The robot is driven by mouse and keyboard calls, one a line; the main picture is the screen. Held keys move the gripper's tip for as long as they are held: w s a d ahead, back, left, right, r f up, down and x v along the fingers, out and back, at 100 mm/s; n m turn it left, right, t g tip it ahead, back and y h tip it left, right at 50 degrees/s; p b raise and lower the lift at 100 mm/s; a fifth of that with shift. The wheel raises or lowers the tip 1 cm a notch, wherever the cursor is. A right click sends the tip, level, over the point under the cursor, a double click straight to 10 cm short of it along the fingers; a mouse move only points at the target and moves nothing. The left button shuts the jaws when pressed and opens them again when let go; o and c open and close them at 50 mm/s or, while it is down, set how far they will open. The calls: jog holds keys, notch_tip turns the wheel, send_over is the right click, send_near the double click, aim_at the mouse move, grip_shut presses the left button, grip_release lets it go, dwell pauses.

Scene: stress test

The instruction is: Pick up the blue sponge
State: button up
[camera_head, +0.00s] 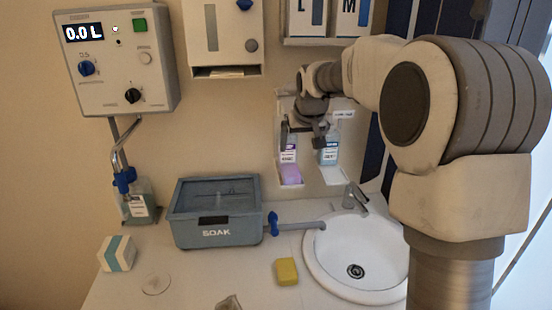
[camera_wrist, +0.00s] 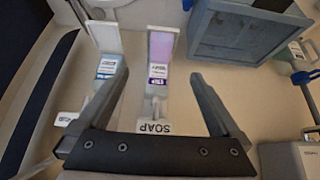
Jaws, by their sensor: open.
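I cannot make out a plainly blue sponge in either view. A yellow sponge-like block (camera_head: 286,271) lies on the counter left of the sink. A white block with a blue-green stripe (camera_head: 117,253) stands at the counter's left; I cannot tell if it is a sponge. My gripper (camera_head: 303,138) is raised in front of the wall dispensers, well above the counter and apart from both blocks. In the wrist view my gripper (camera_wrist: 159,75) is open, with nothing between its fingers; the purple soap bottle (camera_wrist: 159,60) shows beyond the gap.
A grey-blue SOAK tub (camera_head: 216,233) stands mid-counter, its inside unclear. The white sink (camera_head: 322,262) and tap (camera_head: 355,198) are at right. A blue-liquid bottle (camera_head: 329,150) hangs beside the soap. A control box (camera_head: 118,60) and glove dispenser (camera_head: 222,35) are on the wall.

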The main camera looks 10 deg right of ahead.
jog(key=w+f, duration=0.1)
jog(key=w, duration=0.2)
jog(key=p, duration=0.3)
send_near(291, 171)
jog(key=x, duration=0.3)
jog(key=shift+w+d+f, duration=0.25)
jog(key=shift+f, duration=0.05)
jog(key=shift+a+p+x, duration=0.15)
jog(key=shift+p+x, duration=0.25)
jog(key=shift+x, duration=0.9)
jog(key=shift+a+p+x, duration=0.15)
jog(key=shift+p+x, duration=0.2)
jog(key=shift+x, duration=0.95)
jog(key=shift+c, duration=0.2)
jog(key=c, duration=1.4)
jog(key=shift+w+r, duration=0.1)
jog(key=shift+r, duration=0.05)
